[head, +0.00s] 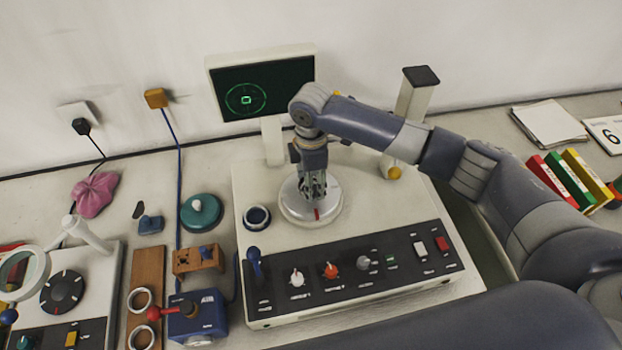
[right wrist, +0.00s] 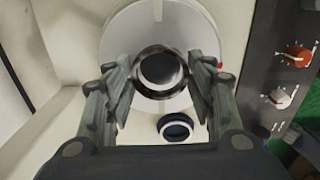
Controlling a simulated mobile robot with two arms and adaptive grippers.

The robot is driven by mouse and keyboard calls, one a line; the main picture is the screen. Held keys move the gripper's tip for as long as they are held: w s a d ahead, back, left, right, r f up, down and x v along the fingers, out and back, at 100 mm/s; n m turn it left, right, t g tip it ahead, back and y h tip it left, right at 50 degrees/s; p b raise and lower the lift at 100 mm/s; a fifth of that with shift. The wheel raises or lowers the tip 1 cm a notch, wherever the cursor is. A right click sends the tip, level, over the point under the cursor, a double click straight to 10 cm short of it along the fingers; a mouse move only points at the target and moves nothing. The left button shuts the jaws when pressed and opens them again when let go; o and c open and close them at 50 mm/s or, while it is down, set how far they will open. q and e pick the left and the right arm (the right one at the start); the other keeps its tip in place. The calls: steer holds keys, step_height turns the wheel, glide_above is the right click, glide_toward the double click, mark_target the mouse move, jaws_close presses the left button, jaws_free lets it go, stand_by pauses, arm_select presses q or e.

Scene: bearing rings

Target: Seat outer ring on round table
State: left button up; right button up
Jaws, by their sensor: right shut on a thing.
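The round table (head: 291,209) is a silver disc on top of a cream machine; it also shows in the right wrist view (right wrist: 122,52). My right gripper (head: 316,194) points down over it. In the right wrist view, its fingers (right wrist: 163,80) are shut on a shiny dark metal ring, the outer ring (right wrist: 160,92), which lies over the disc's area. Whether the ring touches the disc or hangs just above it, I cannot tell. In the head view the fingers hide most of the ring. My left gripper is not in view.
A pale ring with a dark inside (head: 257,217) sits left of the disc. The control panel (head: 350,272) with knobs and a lever runs along the machine's front. A monitor (head: 262,85) stands behind. Two more rings (head: 139,300) lie on a wooden board at left.

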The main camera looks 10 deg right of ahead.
steer(key=shift+f, duration=0.4)
steer(key=shift+p, duration=0.75)
stand_by(0.5)
stand_by(0.4)
steer(key=o, duration=1.2)
steer(key=shift+r, duration=0.1)
step_height(320, 180, up, 12)
steer(key=shift+f, duration=0.1)
